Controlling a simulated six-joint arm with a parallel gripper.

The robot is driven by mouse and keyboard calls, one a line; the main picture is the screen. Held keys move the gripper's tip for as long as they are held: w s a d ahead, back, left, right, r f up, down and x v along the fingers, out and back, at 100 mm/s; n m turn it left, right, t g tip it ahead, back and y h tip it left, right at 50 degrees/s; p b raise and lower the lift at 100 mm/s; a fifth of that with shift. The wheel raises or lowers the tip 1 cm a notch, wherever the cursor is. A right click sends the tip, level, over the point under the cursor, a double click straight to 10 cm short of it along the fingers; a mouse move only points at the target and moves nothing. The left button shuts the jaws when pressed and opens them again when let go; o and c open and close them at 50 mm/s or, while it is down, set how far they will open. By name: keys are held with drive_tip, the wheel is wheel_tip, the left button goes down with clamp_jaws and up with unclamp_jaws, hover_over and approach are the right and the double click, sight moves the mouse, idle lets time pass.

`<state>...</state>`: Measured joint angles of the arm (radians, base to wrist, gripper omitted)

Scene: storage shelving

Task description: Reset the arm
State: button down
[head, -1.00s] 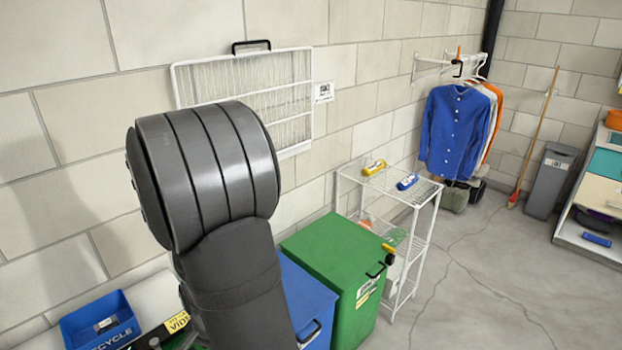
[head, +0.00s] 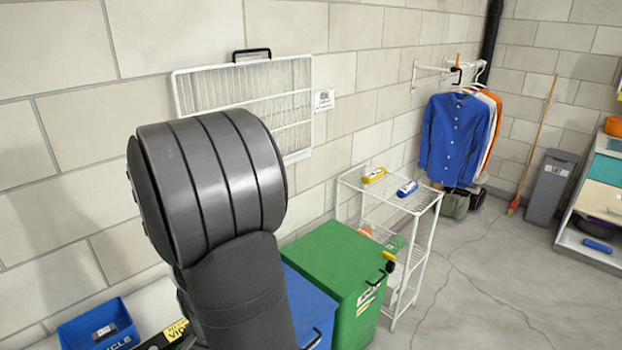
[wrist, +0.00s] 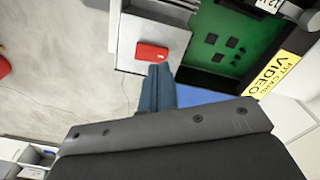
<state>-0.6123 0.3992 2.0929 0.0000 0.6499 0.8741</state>
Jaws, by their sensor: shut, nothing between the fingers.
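My gripper (wrist: 160,72) shows in the wrist view as two blue-grey fingers pressed together, shut and empty. Its dark body fills the bottom of that view. The fingertips appear just below a red item (wrist: 151,52) on a pale grey surface; the picture does not settle the distance between them. In the head view my thick dark arm stands in front of the wall, and the gripper is not visible there.
In the head view a blue recycle box (head: 100,327), a blue bin (head: 312,292) and a green bin (head: 335,258) stand near the arm. A white wire shelf (head: 415,203) is right of them. A white wall rack (head: 290,103) hangs behind the arm. Open floor (head: 480,290) lies right.

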wheel_tip(320, 180, up, 4)
drive_tip(key=shift+f, duration=0.35)
wheel_tip(320, 180, down, 6)
drive_tip(key=shift+r, duration=0.35)
wheel_tip(320, 180, up, 7)
drive_tip(key=s+a+f+n, duration=0.1)
drive_tip(key=s+a+n, duration=0.3)
drive_tip(key=s+a, duration=0.3)
drive_tip(key=shift+a+f+n, duration=0.2)
drive_tip(key=shift+a+n, duration=0.2)
drive_tip(key=shift+a, duration=1.6)
drive_tip(key=c, duration=2.1)
unclamp_jaws()
